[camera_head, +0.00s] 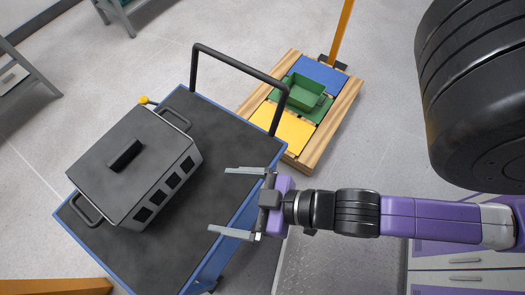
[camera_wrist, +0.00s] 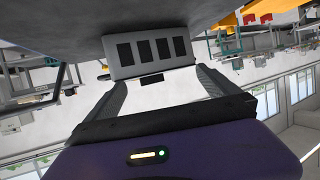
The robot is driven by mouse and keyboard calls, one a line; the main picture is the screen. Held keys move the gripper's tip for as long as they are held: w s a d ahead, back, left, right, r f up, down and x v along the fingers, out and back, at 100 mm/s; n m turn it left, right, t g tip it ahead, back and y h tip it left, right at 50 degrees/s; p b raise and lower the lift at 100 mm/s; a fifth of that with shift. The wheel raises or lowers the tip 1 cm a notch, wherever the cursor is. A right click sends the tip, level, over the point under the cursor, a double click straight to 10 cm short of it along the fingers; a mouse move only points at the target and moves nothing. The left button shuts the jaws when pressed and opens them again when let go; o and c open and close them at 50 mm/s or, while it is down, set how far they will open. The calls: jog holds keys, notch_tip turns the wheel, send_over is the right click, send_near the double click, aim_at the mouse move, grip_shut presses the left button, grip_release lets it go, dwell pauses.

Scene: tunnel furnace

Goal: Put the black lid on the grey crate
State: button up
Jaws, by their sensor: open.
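The grey crate (camera_head: 165,188) stands on the cart at left in the head view, with dark slots along its near side and a loop handle at each end. A flat dark lid (camera_head: 97,170) with a raised black bar handle (camera_head: 125,155) covers its top; I cannot tell whether it is fully seated. My gripper (camera_head: 220,199) is open and empty, to the right of the crate, fingers pointing at its slotted side, apart from it. In the wrist view, which is upside down, the crate (camera_wrist: 114,62) shows ahead between the fingers (camera_wrist: 160,82).
The cart (camera_head: 222,145) has a dark top, blue edges and a black push handle (camera_head: 245,62) at its far right. Behind it, a wooden pallet (camera_head: 349,100) carries coloured panels and a green bin (camera_head: 304,94). Cart surface right of the crate is bare.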

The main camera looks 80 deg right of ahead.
jog(key=s+d+r+t, duration=0.1)
jog(key=s+d+r, duration=0.2)
jog(key=s, duration=0.4)
jog(key=shift+d+r+m+h, duration=0.3)
jog(key=shift+r+h, duration=0.1)
jog(key=shift+r, duration=0.2)
jog(key=shift+s, duration=0.1)
dwell(1.9)
